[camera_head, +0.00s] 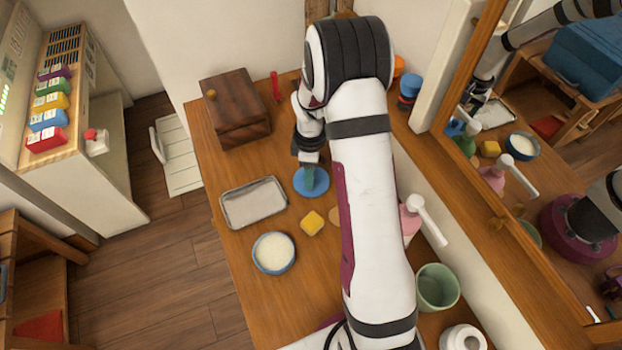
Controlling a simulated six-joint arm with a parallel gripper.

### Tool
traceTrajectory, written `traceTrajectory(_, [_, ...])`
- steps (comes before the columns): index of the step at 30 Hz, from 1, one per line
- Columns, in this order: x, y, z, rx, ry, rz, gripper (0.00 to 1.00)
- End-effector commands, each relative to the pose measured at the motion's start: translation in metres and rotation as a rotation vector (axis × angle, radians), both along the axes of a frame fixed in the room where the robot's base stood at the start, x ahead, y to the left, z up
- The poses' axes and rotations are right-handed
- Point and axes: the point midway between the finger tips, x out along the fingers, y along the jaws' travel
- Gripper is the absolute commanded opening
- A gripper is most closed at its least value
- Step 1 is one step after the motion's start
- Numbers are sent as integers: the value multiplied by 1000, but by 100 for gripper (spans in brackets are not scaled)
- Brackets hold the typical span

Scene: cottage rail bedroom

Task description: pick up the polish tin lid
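A flat round blue disc (321,186), which looks like the polish tin lid, is on the wooden tabletop near the middle of the view. My gripper (308,176) points down from above and its tip overlaps the disc in the picture. A small teal-green patch shows at the tip, over the disc; I cannot tell what it is. The fingers are small and partly hidden, so I cannot tell whether they are open or shut, or whether they touch the disc.
A metal tray (252,203), a blue bowl of white contents (274,254) and a yellow block (312,223) lie near the disc. A dark wooden box (234,108) stands behind. A pink bottle (410,220) and green cup (437,287) stand right, by the mirror (560,150).

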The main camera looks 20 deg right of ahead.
Motion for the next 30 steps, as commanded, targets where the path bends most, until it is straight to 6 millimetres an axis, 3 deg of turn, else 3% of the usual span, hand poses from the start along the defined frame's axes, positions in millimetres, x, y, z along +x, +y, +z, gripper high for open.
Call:
traceTrajectory(5, [0,0,0,-1,-1,0,48])
traceTrajectory(13, [0,0,1,-1,-1,0,0])
traceTrajectory(24, [0,0,3,-1,-1,0,0])
traceTrajectory(26, [1,0,10,-1,-4,1,0])
traceTrajectory(30, [2,0,46,-2,-7,0,0])
